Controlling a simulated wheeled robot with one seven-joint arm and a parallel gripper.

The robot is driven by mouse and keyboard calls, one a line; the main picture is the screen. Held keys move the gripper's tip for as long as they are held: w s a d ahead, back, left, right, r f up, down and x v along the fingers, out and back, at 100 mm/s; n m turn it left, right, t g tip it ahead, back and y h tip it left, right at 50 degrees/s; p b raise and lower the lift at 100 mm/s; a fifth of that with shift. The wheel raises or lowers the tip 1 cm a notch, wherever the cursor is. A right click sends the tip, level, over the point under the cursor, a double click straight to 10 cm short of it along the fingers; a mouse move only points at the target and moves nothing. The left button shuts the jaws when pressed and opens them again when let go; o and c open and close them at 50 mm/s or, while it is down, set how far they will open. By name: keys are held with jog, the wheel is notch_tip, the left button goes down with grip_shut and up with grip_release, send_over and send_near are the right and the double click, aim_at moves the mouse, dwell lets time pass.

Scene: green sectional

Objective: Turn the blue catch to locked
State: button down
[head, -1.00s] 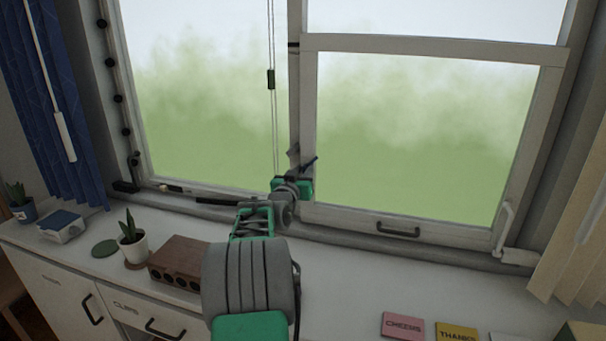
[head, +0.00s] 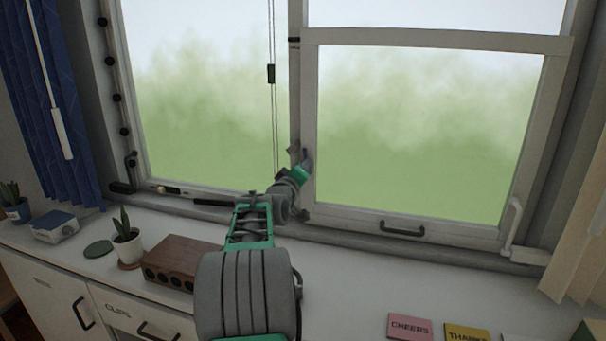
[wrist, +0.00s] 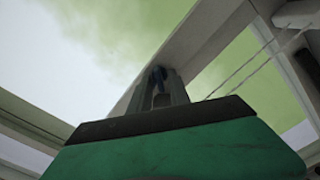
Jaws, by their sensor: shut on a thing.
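The blue catch (wrist: 158,74) shows in the wrist view as a small dark-blue piece between my fingertips, against the white window post. My gripper (wrist: 163,90) is shut on it. In the head view my gripper (head: 302,158) is tilted up against the post between the two window panes. There the jaws cover the catch, and I cannot make out its angle or any locked mark.
The right sash has a dark pull handle (head: 402,230) at its bottom. A cord with a dark toggle (head: 271,74) hangs left of the post.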

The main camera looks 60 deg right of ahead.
jog(key=shift+w+r+n, duration=0.1)
jog(key=shift+r+n, duration=0.05)
jog(key=shift+n, duration=3.65)
jog(key=c, duration=1.3)
grip_release()
jog(key=shift+d, duration=0.1)
jog(key=shift+o, duration=0.2)
jog(key=shift+f, duration=0.2)
jog(key=s+a+b, duration=0.1)
jog(key=a+b, duration=0.1)
jog(key=a, duration=0.5)
jog(key=shift+a, duration=0.4)
